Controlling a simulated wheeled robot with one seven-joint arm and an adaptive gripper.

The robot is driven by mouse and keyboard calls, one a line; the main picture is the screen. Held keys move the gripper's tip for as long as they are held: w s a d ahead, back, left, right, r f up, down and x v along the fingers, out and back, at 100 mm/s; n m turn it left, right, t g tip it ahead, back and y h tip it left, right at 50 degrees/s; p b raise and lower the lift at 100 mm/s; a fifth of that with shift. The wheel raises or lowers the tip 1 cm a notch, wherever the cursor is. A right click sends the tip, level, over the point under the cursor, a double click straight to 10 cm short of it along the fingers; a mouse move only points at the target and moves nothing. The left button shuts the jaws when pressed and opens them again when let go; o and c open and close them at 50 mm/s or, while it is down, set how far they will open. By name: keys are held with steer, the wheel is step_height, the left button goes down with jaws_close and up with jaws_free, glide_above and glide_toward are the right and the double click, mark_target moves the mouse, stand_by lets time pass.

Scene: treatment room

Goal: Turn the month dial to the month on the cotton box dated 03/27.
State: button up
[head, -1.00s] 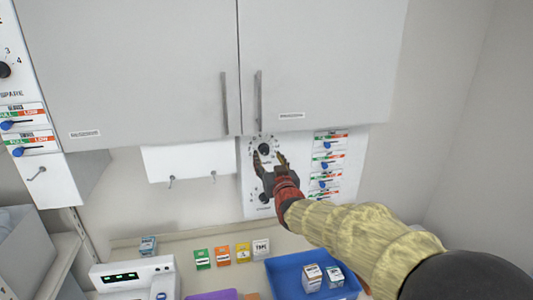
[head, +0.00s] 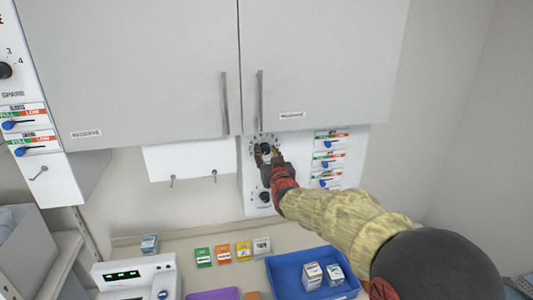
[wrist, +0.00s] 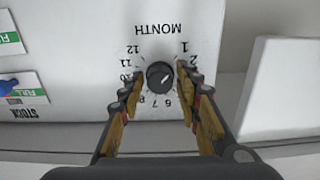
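The month dial (wrist: 160,75) is a round dark knob on a white panel (head: 252,180), ringed by numbers under the upside-down word MONTH in the wrist view. Its pointer direction is too small to tell for certain. My gripper (wrist: 158,86) is open, with one finger on each side of the knob and a visible gap on both sides. In the head view my gripper (head: 267,155) partly covers the dial. Small boxes stand in the blue tray, one left (head: 312,277) and one right (head: 334,274). Another box (head: 149,244) stands on the counter. Their dates are unreadable, so I cannot tell which is the cotton box.
A second dark knob (head: 264,196) sits lower on the panel, and slider labels (head: 330,158) lie to its right. Cabinet doors (head: 320,60) hang just above. The blue tray (head: 285,262), coloured cards (head: 222,253) and a white device (head: 135,278) are on the counter below.

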steer(key=c, duration=0.6)
steer(key=shift+c, duration=0.7)
steer(key=shift+f+m+b, duration=0.1)
steer(key=shift+m+b, duration=0.2)
steer(key=shift+b, duration=0.4)
steer(key=m+b, duration=0.2)
steer(key=b, duration=0.2)
steer(key=shift+f+m+b, duration=0.15)
steer(key=shift+m+b, duration=0.15)
steer(key=shift+m, duration=0.1)
steer(key=m+b, duration=0.3)
steer(key=b, duration=0.1)
steer(key=m+b, duration=0.3)
steer(key=shift+r, duration=0.2)
steer(key=shift+m+b, duration=0.3)
steer(key=shift+b, duration=0.05)
steer(key=shift+r, duration=0.1)
steer(key=o, duration=1.2)
steer(key=shift+c, duration=0.2)
